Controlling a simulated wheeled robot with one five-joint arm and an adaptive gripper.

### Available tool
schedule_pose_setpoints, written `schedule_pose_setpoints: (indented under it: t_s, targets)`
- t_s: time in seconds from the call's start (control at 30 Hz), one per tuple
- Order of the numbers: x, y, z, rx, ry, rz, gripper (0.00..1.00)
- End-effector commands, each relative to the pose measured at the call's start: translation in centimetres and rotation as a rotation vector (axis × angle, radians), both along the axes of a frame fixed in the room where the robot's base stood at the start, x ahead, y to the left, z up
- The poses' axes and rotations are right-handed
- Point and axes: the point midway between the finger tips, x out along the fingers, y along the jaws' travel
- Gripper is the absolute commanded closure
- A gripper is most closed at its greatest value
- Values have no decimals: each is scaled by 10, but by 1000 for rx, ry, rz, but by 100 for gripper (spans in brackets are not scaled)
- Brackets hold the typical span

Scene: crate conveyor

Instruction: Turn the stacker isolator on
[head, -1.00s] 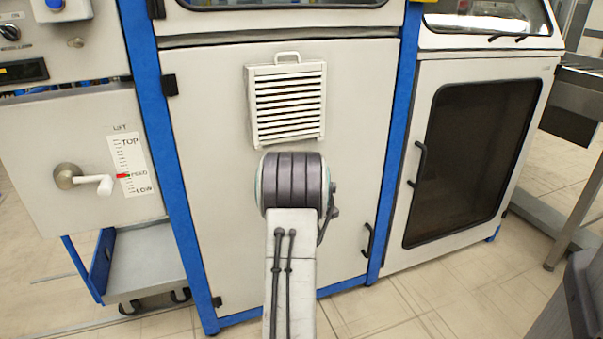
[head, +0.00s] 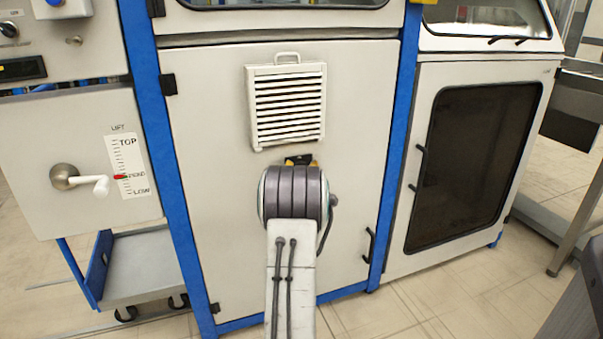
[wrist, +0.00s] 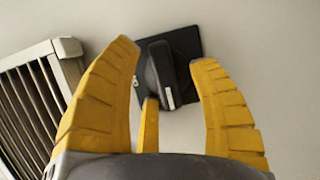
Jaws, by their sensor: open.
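A black rotary switch, which looks like the stacker isolator (wrist: 187,45), is on the pale panel in the wrist view. Its dark knob (wrist: 159,72) stands close to upright, tilted slightly, with a pale mark at its lower end. My gripper (wrist: 165,55) is open, with yellow fingers to the left and right of the knob and a third yellow finger below it. I cannot tell whether any finger touches the knob. In the head view my arm hides most of this spot; only a small dark and yellow part shows above the arm's joint.
A slatted vent (head: 287,104) is above my arm and shows at the left of the wrist view (wrist: 32,100). A lift crank (head: 80,180) is on the left panel. Door handles (head: 369,245) are at the right. Blue posts (head: 160,170) frame the cabinet.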

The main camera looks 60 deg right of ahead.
Motion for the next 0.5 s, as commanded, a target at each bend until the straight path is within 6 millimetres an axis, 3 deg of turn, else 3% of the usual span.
schedule_pose_setpoints:
  t_s: [0.07, 0.5]
  targets:
    - [0, 0, 0, 0, 0, 0, 45]
    - [-1, 0, -1, 2, 1, -1, 84]
